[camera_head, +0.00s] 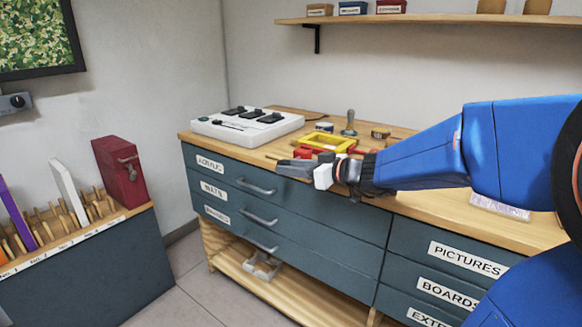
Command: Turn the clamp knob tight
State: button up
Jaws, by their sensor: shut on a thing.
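A yellow frame (326,143) lies on the wooden worktop. A red clamp part (303,153) shows at its near left corner, just behind my gripper. My gripper (290,167) is at the worktop's front edge, with its dark fingers pointing left. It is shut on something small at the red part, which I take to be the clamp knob. The fingers hide the knob, so its shape and how far it is turned cannot be seen.
A white box with black switches (248,124) stands left of the frame. A small grey-green figure (350,123) and small containers (381,133) stand behind it. Drawers with handles (255,187) are below the worktop. A red box (119,172) stands on the left cabinet.

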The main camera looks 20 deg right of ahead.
jog(key=shift+o, duration=0.2)
jog(key=shift+s+a+f+t+y, duration=0.15)
jog(key=shift+a+f+t+y, duration=0.05)
jog(key=shift+t+y, duration=0.4)
jog(key=o, duration=0.7)
jog(key=shift+a, duration=0.1)
jog(key=shift+o, duration=0.2)
jog(key=shift+d, duration=0.2)
jog(key=shift+r, duration=0.1)
jog(key=v, duration=1.7)
jog(key=shift+s, duration=0.2)
jog(key=shift+r, duration=0.1)
